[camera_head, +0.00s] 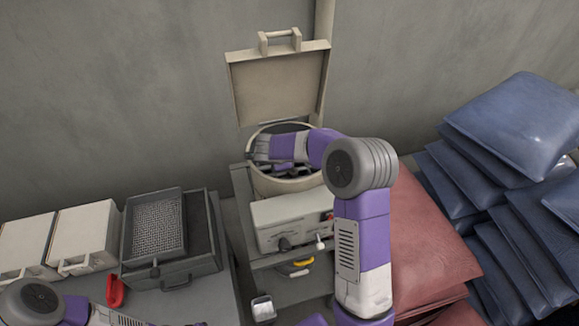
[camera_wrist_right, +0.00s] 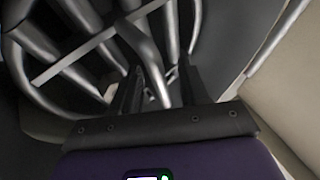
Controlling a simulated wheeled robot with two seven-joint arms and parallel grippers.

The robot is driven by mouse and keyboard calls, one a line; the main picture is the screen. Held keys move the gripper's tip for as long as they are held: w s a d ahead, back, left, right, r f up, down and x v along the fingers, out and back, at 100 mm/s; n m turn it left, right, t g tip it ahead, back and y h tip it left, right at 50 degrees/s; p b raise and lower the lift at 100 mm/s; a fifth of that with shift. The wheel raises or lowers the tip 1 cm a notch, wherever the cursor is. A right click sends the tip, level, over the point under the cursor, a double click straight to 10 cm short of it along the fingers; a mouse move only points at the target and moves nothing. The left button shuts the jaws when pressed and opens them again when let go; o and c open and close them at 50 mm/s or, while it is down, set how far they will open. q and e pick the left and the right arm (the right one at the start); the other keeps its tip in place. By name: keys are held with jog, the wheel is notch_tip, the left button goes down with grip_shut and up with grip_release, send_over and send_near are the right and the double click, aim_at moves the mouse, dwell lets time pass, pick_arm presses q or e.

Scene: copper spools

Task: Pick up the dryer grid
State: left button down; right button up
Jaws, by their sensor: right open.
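The dryer grid (camera_wrist_right: 95,50) is a set of grey metal bars, seen close up in the right wrist view. It lies inside the round cream dryer drum (camera_head: 287,186), largely hidden by my right arm in the head view. My right gripper (camera_wrist_right: 160,75) is down in the drum with its two dark fingers apart. A grid bar shows between the fingers; I cannot tell whether they touch it. My left gripper is not in view; only part of my left arm shows at the lower left of the head view.
The dryer's square lid (camera_head: 279,88) stands open behind the drum. A cream control box (camera_head: 290,222) sits in front. To the left are a grey tray with mesh (camera_head: 157,228), white boxes (camera_head: 82,235) and a red handle (camera_head: 116,291). Red sacks (camera_head: 425,235) and blue sacks (camera_head: 515,125) are piled right.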

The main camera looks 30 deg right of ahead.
grip_shut()
dwell(1.4)
jog(key=shift+r, duration=0.1)
